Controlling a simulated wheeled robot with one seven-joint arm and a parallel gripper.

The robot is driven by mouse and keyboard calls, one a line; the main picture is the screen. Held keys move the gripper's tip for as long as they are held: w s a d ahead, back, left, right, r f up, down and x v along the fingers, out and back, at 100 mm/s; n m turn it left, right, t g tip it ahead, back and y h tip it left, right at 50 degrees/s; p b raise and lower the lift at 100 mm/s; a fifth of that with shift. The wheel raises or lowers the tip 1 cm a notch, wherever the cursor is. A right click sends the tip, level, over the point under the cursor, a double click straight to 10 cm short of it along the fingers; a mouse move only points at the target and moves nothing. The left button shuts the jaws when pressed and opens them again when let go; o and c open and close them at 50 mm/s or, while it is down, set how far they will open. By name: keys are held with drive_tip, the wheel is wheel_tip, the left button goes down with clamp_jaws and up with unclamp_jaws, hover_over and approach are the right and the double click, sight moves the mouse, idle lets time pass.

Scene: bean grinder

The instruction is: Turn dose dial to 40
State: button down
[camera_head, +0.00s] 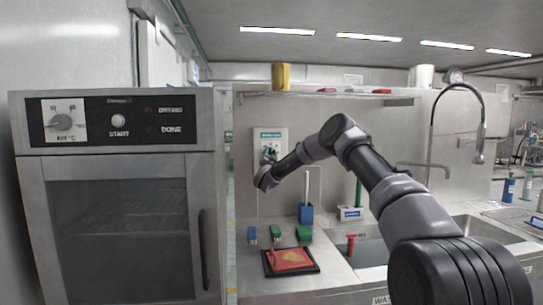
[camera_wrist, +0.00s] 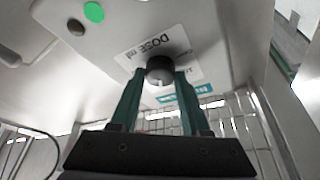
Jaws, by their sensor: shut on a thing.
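The dose dial (camera_wrist: 160,68) is a dark round knob with a light pointer mark, on a pale panel (camera_wrist: 215,55) with a "DOSE ml" label in the wrist view. My gripper (camera_wrist: 160,82) has its two green fingers on either side of the knob, shut on it. The fingers hide parts of the scale, and its numbers are too small to read. In the camera_head view the small white wall panel (camera_head: 270,133) has a green strip at its top, and my gripper (camera_head: 268,156) is in front of it. The dial is mostly hidden there.
A steel oven (camera_head: 118,190) with its own dial stands at the left. Below the panel, a red board (camera_head: 290,259) and several blue and green items lie on the counter. A sink (camera_head: 375,250) is at the right. A green button (camera_wrist: 94,12) is near the dial.

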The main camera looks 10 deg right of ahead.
drive_tip(key=m+g+h, duration=0.1)
drive_tip(key=m, duration=0.3)
drive_tip(key=m+g+h, duration=0.1)
drive_tip(key=m, duration=0.3)
drive_tip(key=shift+a+r+m+g, duration=0.15)
drive_tip(key=shift+m+g, duration=0.25)
drive_tip(key=m+g, duration=0.1)
drive_tip(key=m, duration=0.2)
drive_tip(key=shift+r+m+g, duration=0.1)
drive_tip(key=shift+m+g, duration=0.2)
drive_tip(key=shift+m+g+y, duration=0.5)
drive_tip(key=shift+m+g, duration=0.1)
drive_tip(key=shift+m, duration=1.2)
drive_tip(key=shift+c, duration=1.9)
unclamp_jaws()
drive_tip(key=shift+r, duration=0.1)
drive_tip(key=v, duration=1)
drive_tip(key=shift+s, duration=0.35)
